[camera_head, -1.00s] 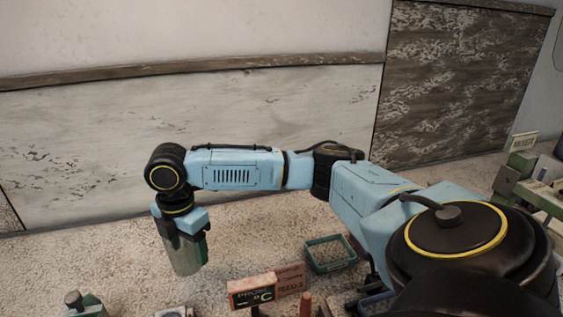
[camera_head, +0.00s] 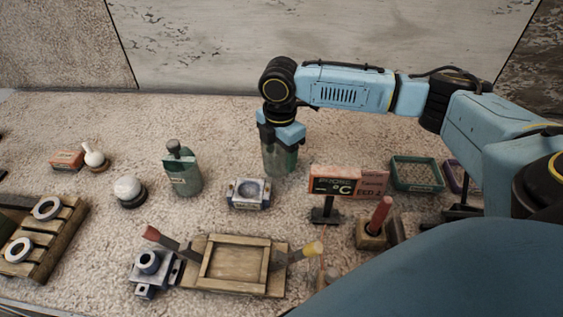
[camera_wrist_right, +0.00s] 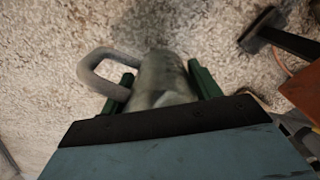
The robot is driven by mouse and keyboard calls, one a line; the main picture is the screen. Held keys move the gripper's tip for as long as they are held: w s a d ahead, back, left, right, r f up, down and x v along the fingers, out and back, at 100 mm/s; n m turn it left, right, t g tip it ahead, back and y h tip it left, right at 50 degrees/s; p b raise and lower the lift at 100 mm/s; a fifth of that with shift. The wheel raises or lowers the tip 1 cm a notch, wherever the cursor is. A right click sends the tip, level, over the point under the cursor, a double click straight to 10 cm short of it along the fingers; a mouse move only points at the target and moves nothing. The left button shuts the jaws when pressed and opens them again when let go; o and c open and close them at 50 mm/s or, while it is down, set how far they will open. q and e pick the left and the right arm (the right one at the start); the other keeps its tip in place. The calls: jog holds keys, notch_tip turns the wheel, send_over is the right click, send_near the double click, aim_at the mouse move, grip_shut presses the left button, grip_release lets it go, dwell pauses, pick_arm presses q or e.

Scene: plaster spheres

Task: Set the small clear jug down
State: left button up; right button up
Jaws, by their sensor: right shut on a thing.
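The small clear jug (camera_head: 278,160) hangs upright below my right gripper (camera_head: 279,146), over the rough pale surface. In the right wrist view the jug (camera_wrist_right: 163,78) sits between the two green fingers of my right gripper (camera_wrist_right: 163,85), with its loop handle sticking out to the left. My right gripper is shut on the jug. The jug appears greenish and see-through in the head view. I cannot tell for certain whether its base touches the surface. My left gripper is not in view.
A small grey block with a round recess (camera_head: 248,194) is just in front of the jug. A dark display sign (camera_head: 333,182) and a green tray (camera_head: 416,174) stand to the right. A green bottle (camera_head: 183,170) stands left. A wooden frame (camera_head: 235,264) lies in front. Open surface lies behind.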

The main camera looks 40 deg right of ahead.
notch_tip(320, 180, down, 3)
jog(key=shift+f+b, duration=0.1)
jog(key=shift+b, duration=0.2)
jog(key=shift+f, duration=0.35)
jog(key=o, duration=1)
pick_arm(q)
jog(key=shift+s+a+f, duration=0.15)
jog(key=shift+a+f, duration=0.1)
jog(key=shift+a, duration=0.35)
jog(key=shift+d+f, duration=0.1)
